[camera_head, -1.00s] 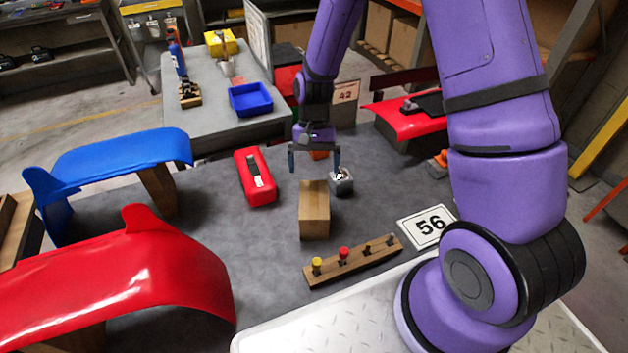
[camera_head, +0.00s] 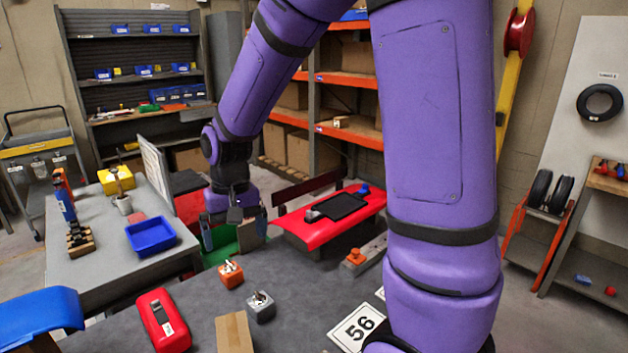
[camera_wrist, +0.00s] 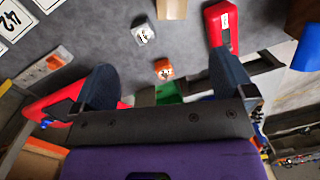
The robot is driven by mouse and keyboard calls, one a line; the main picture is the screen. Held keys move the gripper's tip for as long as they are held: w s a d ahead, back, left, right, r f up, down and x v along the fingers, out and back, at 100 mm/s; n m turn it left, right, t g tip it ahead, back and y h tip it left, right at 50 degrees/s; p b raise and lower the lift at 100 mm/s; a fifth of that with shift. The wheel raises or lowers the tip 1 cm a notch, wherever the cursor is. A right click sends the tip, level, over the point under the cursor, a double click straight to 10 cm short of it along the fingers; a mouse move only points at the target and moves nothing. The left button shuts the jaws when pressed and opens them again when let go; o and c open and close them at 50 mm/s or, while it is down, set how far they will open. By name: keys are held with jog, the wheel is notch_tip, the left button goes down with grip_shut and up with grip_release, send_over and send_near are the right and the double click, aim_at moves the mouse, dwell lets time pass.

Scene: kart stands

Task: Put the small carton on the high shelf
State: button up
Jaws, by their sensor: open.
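A plain brown carton (camera_head: 234,333) stands on the grey table, cut off by the bottom edge of the head view. It also shows at the top edge of the wrist view (camera_wrist: 171,9). My gripper (camera_head: 235,228) is open and empty, beyond the carton near the table's far edge. In the wrist view its two dark fingers (camera_wrist: 166,88) are spread wide, with the carton well outside them. An orange-beamed rack with several shelves (camera_head: 350,80) stands at the back; a small brown box (camera_head: 341,121) sits on one of its shelves.
An orange block (camera_head: 231,274), a grey block (camera_head: 261,307) and a red case (camera_head: 163,320) lie around the carton. A red panel (camera_head: 335,218) with a dark tablet lies behind right. A blue bin (camera_head: 151,236) sits on the left table. A 56 sign (camera_head: 357,328) lies right.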

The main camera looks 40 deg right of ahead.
jog(key=s+d+r+n+t, duration=0.1)
jog(key=s+d+r+t, duration=0.1)
jog(key=s+r, duration=0.6)
jog(key=s+d+r+n+t+h, duration=0.1)
jog(key=s+r+t, duration=0.3)
jog(key=s+r, duration=0.4)
jog(key=shift+s+d+n, duration=0.3)
jog(key=shift+s+d, duration=0.35)
jog(key=shift+s, duration=0.1)
jog(key=shift+s+d, duration=0.1)
jog(key=shift+s, duration=0.25)
jog(key=shift+c, duration=0.2)
